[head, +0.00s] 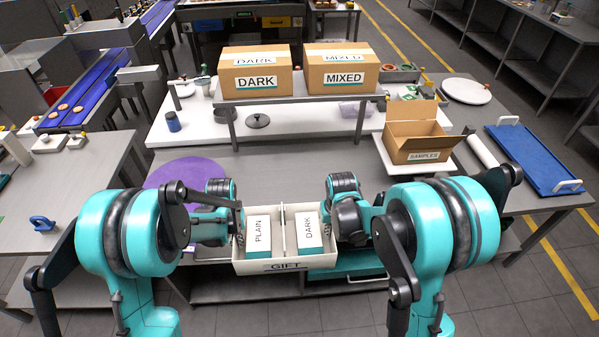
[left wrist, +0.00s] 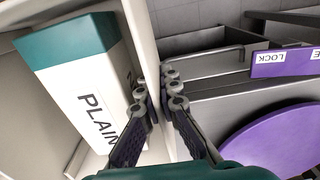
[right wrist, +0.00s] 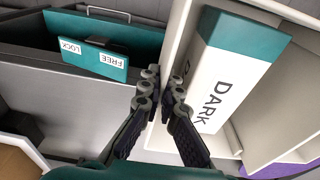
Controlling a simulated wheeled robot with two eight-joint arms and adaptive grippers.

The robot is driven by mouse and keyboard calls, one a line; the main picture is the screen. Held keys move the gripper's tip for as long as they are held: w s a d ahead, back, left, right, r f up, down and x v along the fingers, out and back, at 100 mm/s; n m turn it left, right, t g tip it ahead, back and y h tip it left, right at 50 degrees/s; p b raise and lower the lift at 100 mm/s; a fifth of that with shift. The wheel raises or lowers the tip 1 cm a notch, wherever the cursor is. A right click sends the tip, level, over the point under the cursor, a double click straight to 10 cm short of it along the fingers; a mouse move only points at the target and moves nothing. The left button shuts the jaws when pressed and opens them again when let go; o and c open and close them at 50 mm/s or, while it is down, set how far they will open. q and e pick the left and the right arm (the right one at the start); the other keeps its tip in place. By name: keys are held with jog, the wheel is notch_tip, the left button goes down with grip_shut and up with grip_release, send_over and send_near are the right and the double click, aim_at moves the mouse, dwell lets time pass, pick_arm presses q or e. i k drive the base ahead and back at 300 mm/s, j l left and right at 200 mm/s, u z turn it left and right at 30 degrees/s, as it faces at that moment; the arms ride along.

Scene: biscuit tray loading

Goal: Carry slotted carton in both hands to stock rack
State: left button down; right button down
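The slotted carton (head: 283,268) is cream-white with a GIFT label on its front, upright at the table's front edge. One slot holds a PLAIN pack (head: 257,232), the other a DARK pack (head: 309,231). My left gripper (left wrist: 156,85) is shut on the carton's left wall, one finger inside and one outside. My right gripper (right wrist: 160,85) is shut on the right wall likewise. I cannot tell whether the carton's underside touches the table. A raised grey rack (head: 231,126) at the back bears brown DARK (head: 257,83) and MIXED (head: 344,79) boxes.
A purple round mat (head: 165,174) lies left of the carton. An open SAMPLES box (head: 413,141) stands on a pale stand at the right, beside a white roll (head: 482,151) and a blue tray (head: 535,158). A black-lidded dish (head: 258,121) and blue jar (head: 173,121) stand further back.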

aim_at(301, 190)
jog(key=i+l, duration=0.2)
jog(key=i, duration=0.25)
jog(key=i+l, duration=0.15)
jog(key=i, duration=0.25)
